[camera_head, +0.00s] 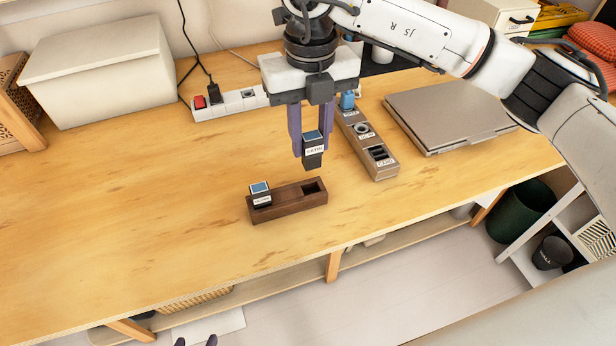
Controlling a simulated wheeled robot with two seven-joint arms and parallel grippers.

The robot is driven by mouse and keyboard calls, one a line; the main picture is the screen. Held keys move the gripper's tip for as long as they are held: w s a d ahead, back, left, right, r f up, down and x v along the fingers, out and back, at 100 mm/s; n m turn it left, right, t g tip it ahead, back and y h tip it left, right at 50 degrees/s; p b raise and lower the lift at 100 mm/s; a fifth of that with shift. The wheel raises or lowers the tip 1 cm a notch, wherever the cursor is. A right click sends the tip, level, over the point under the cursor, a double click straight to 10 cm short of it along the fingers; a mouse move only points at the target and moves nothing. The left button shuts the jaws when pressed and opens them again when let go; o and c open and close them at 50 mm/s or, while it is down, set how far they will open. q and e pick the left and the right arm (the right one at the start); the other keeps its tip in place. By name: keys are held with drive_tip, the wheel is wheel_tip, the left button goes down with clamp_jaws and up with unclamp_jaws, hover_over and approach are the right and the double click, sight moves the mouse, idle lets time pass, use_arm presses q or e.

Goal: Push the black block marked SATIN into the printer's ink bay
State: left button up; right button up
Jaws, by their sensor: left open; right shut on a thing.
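The black block marked SATIN (313,160) has a blue top and a white label. My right gripper (311,147) is shut on it and holds it upright above the table, near a dark wooden holder (288,202). The holder's right slot is empty; a second black block (261,194) with a blue top sits at its left end. A brown-grey slotted bar (384,172) stands to the right, with a blue piece (347,102) at its far end. I cannot tell which thing is the printer's ink bay. My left gripper (195,341) shows only dark fingertips at the bottom edge, open.
A white power strip (228,108) with a red plug lies behind. A flat grey case (448,108) lies at the right and a lidded box (100,75) at the back left. The table's left and front are clear.

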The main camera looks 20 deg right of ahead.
sight(310, 158)
drive_tip(key=shift+s, duration=0.1)
drive_tip(key=shift+f, duration=0.15)
wheel_tip(310, 158, down, 5)
drive_tip(key=shift+r+p, duration=0.15)
drive_tip(key=shift+p, duration=0.15)
wheel_tip(310, 158, down, 4)
drive_tip(key=shift+s+f, duration=0.1)
drive_tip(key=shift+f, duration=0.05)
clamp_jaws()
drive_tip(key=shift+f, duration=0.3)
use_arm(q)
drive_tip(key=shift+s+d+r, duration=0.1)
drive_tip(key=shift+s+r, duration=0.15)
drive_tip(key=shift+r, duration=0.15)
